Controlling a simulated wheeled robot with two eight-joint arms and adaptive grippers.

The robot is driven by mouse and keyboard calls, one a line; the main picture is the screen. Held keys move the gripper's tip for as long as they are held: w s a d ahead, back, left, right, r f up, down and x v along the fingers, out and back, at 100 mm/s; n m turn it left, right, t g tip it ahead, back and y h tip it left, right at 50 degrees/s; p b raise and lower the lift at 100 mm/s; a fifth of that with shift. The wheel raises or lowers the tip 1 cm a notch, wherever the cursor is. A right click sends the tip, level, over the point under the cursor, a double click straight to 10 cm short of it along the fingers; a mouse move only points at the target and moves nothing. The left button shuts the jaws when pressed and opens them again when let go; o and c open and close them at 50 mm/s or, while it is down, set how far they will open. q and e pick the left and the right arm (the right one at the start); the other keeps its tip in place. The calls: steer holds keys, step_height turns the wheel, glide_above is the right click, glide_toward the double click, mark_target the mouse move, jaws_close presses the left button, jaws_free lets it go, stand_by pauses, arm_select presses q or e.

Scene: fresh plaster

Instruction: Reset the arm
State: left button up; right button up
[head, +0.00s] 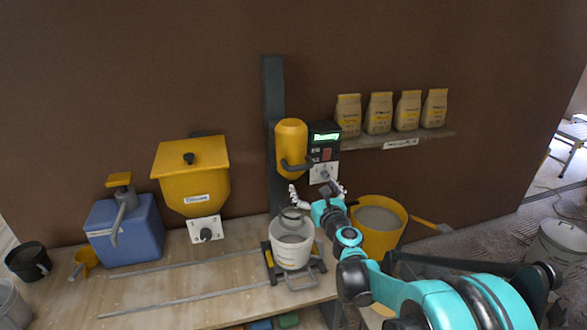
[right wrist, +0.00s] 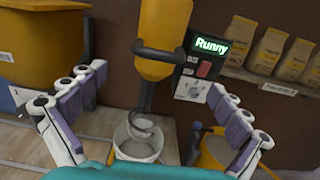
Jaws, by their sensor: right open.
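My right arm reaches in from the lower right in the head view. Its gripper (head: 318,195) is open and empty in front of the mixing stand. In the right wrist view the spread fingers of the right gripper (right wrist: 150,115) frame the yellow mixer (right wrist: 163,40) and its spiral whisk. The mixer (head: 291,140) hangs on a dark post above a white bucket (head: 292,255). The bucket also shows in the right wrist view (right wrist: 128,150), with the whisk at its mouth. A control box (head: 325,148) beside the mixer has a lit green display reading "Runny". My left gripper is not in view.
A yellow hopper (head: 190,170), a blue cooler-like box (head: 125,230) and a dark cup (head: 28,261) are at the left. A yellow bucket (head: 400,222) stands right of the stand. Several bags (head: 379,113) line a wall shelf (head: 440,134). Rails run along the bench (head: 215,265).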

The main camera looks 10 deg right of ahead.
steer(key=s+a+f+n+g+y+b, duration=0.1)
steer(key=s+a+f+n+g+y, duration=0.15)
steer(key=s+a+n, duration=0.5)
steer(key=s+a+f+n+g+y+b, duration=0.1)
steer(key=s+a+n+g+y, duration=0.2)
steer(key=s+n, duration=0.75)
steer(key=s+d+f+n+g+h, duration=0.2)
steer(key=s+f+n+h, duration=0.1)
steer(key=s+f+n, duration=0.3)
steer(key=s+d+f+n+g+h+b, duration=0.1)
steer(key=s+d+f+n+g+h, duration=0.1)
steer(key=s+f+n, duration=0.5)
steer(key=s+n+g+h, duration=0.1)
steer(key=s+n, duration=0.3)
steer(key=shift+s+n+b, duration=0.25)
steer(key=shift+n+b, duration=0.05)
